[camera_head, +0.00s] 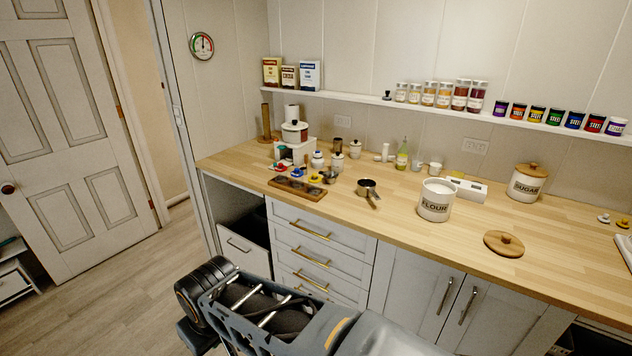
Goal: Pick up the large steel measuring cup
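A steel measuring cup (367,187) stands on the wooden counter (420,250), left of the flour canister. It looks like the largest steel cup in view. Its handle points toward the counter's front edge. A smaller dark metal piece (330,177) lies to its left, near the wooden tray; its exact kind is hard to tell. Part of my arm crosses the bottom of the picture, below and in front of the counter, well apart from the cup. My gripper's fingers do not show.
A white flour canister (435,202) stands open right of the cup, its wooden lid (503,243) lying apart. A wooden tray (297,190) with dark wells and colourful small items sit to the left. A soap bottle (402,158) stands behind. Drawers (312,246) are below; counter in front is clear.

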